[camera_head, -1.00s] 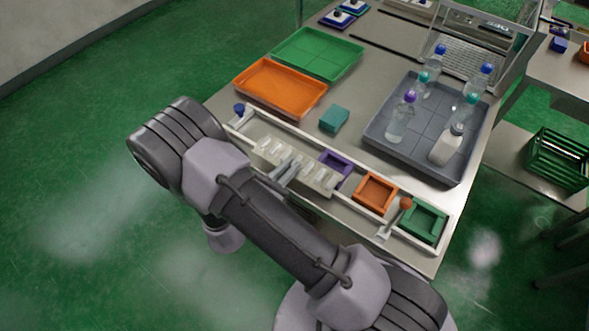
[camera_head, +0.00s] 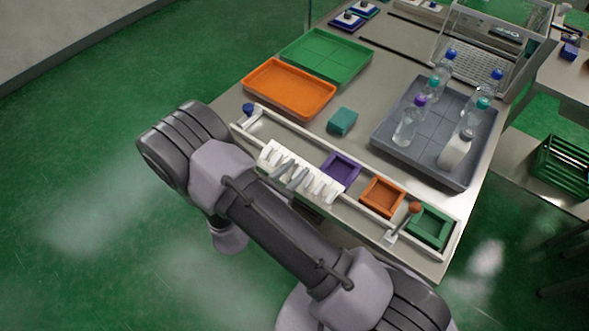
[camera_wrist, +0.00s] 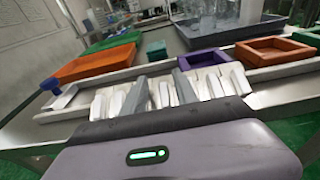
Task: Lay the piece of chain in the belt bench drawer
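A row of white upright slats (camera_head: 318,187), which I take for the piece of chain, is at the front rail of the belt bench (camera_head: 345,238). In the wrist view the white piece (camera_wrist: 215,85) spreads to both sides of my fingers and hides part of the rail. My gripper (camera_head: 288,176) has its two grey fingers among the slats, with white links between them; it appears shut on the piece. The fingers also show in the wrist view (camera_wrist: 160,95). The drawer cannot be made out; my arm covers much of the bench front.
Purple (camera_head: 343,169), orange (camera_head: 383,196) and green (camera_head: 430,225) boxes sit along the rail, with an orange-knobbed lever (camera_head: 414,208). Behind are orange (camera_head: 290,88) and green (camera_head: 325,57) trays, a teal block (camera_head: 342,121) and a grey tray (camera_head: 388,138) of bottles. Open floor lies left.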

